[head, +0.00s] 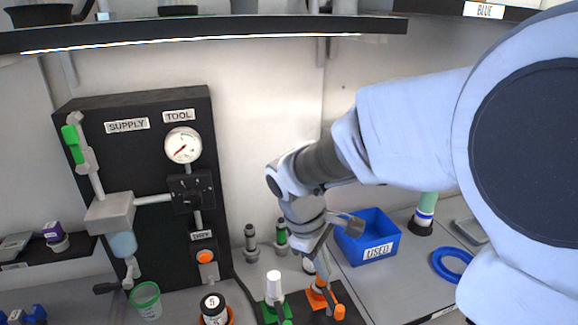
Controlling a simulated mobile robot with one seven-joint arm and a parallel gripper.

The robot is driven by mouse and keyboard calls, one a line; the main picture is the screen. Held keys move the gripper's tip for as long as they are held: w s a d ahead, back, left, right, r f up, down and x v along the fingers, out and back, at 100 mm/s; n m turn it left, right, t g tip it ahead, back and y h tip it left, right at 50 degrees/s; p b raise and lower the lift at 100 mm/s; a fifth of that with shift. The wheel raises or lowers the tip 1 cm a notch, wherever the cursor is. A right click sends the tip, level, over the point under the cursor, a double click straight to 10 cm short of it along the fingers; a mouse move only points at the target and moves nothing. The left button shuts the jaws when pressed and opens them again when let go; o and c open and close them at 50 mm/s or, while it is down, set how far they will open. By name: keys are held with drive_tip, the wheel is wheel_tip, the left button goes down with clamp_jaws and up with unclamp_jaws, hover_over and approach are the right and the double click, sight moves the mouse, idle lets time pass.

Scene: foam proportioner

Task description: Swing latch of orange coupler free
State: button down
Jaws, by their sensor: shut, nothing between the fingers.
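The orange coupler (317,298) stands on a dark mat at the lower middle of the head view, to the right of a green coupler (276,313) with a white top. An orange-tipped part (339,312) shows at its lower right; I cannot tell for sure that this is the latch. My gripper (321,255) is shut and empty, just above the orange coupler's top. Its fingers partly cover the coupler, and I cannot tell whether they touch it.
A black panel (110,180) with a gauge (183,145) stands at left. A blue bin (369,240) marked USED sits behind and right of my gripper. Dark fittings (251,243) stand behind the mat. A blue ring (452,264) lies at right. A shelf (210,32) spans the top.

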sight(332, 300)
drive_tip(key=w+a+f+n+g+h+p, duration=0.1)
drive_tip(key=w+a+f+n+p, duration=0.1)
drive_tip(key=w+a+f+n, duration=0.2)
wheel_tip(332, 300, down, 4)
drive_tip(key=shift+a+r+n+p, duration=0.15)
drive_tip(key=shift+a+n+p, duration=0.25)
drive_tip(key=shift+a+n, duration=0.45)
drive_tip(key=shift+d, duration=0.1)
drive_tip(key=x, duration=0.9)
drive_tip(key=shift+s+d+f, duration=0.1)
drive_tip(key=shift+d+f, duration=0.1)
drive_tip(key=shift+f, duration=0.05)
drive_tip(key=shift+s+d+f+p, duration=0.15)
drive_tip(key=shift+d+p, duration=0.2)
drive_tip(key=shift+d, duration=0.7)
drive_tip(key=shift+s+d+p, duration=0.1)
drive_tip(key=shift+d+p, duration=0.25)
drive_tip(key=shift+d, duration=0.65)
